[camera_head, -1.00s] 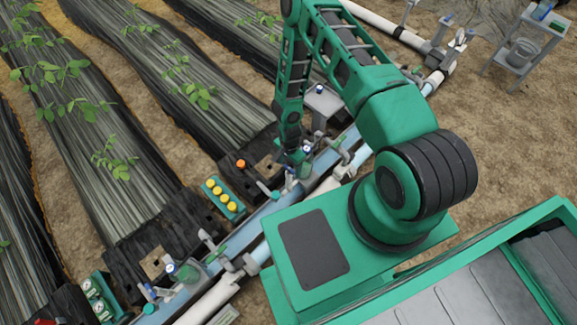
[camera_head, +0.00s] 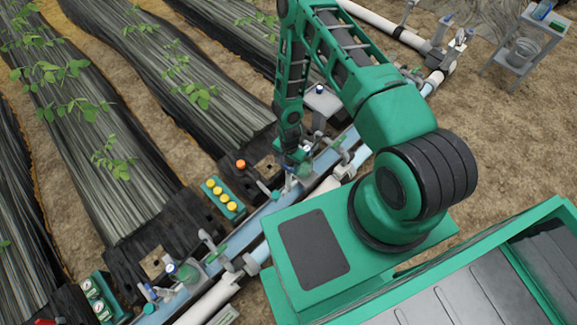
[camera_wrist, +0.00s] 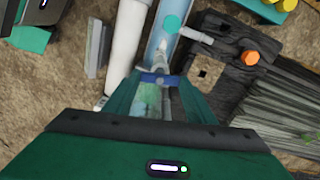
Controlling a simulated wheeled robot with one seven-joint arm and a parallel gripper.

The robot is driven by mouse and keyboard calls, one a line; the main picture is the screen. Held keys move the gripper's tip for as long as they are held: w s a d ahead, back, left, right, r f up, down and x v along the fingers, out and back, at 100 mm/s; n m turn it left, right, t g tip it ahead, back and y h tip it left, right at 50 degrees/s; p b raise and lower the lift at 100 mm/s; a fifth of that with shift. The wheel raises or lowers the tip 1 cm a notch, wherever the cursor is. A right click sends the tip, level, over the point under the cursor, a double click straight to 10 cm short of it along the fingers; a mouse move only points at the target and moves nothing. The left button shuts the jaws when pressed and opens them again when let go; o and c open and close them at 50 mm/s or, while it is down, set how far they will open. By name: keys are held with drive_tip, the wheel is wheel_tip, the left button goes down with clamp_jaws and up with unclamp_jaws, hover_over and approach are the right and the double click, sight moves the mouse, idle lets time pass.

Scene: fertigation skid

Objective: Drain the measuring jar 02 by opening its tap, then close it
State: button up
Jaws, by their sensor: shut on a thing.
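My gripper (camera_wrist: 158,85) points down over the blue pipe line, its two green fingers closed around a small blue tap handle (camera_wrist: 159,79). A clear jar with greenish content (camera_wrist: 149,97) shows between the fingers in the wrist view. I cannot read a number on it, and its liquid level is not clear. A second similar jar (camera_head: 190,273) stands on the line at lower left in the head view, apart from my gripper.
The blue pipe (camera_head: 232,243) and white pipe (camera_head: 212,301) run diagonally with grey valves. A tray of yellow caps (camera_head: 222,197) and an orange knob (camera_head: 240,164) sit beside them. A grey stand with a bucket (camera_head: 522,50) is at upper right. Planted beds lie left.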

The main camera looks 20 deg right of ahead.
drive_tip(key=n, duration=0.3)
drive_tip(key=shift+n, duration=0.3)
drive_tip(key=n, duration=0.4)
drive_tip(key=shift+n, duration=0.3)
drive_tip(key=n, duration=0.4)
drive_tip(key=shift+w+n, duration=0.1)
drive_tip(key=shift+n, duration=1.6)
drive_tip(key=o, duration=1)
drive_tip(key=shift+o, duration=0.2)
